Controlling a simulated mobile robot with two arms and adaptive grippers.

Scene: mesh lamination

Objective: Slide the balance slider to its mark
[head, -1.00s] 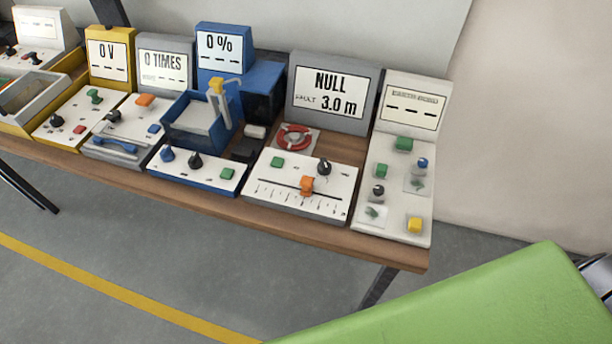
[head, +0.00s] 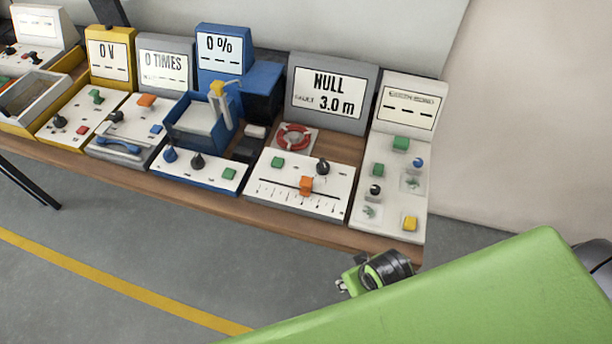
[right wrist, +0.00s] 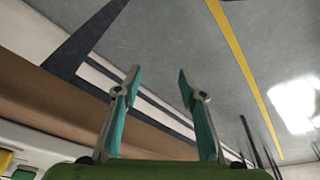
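The balance slider is an orange knob (head: 306,185) on a dark slot, right of the middle of a white panel (head: 265,201) with a tick scale along its front. Which tick is its mark is too small to tell. The grey display (head: 330,93) behind it reads NULL and 3.0 m. My right gripper (right wrist: 158,74) is open and empty in the right wrist view, its two fingers apart. In the head view my right wrist shows in front of the bench's right end, below and apart from the slider; its fingers are mostly hidden. My left gripper is not in view.
The slider panel also bears a green button (head: 277,162) and a black knob (head: 322,167). A red ring (head: 294,137) lies behind it. A white panel (head: 391,210) with several buttons stands to the right, a blue unit (head: 200,178) to the left. Floor in front is clear.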

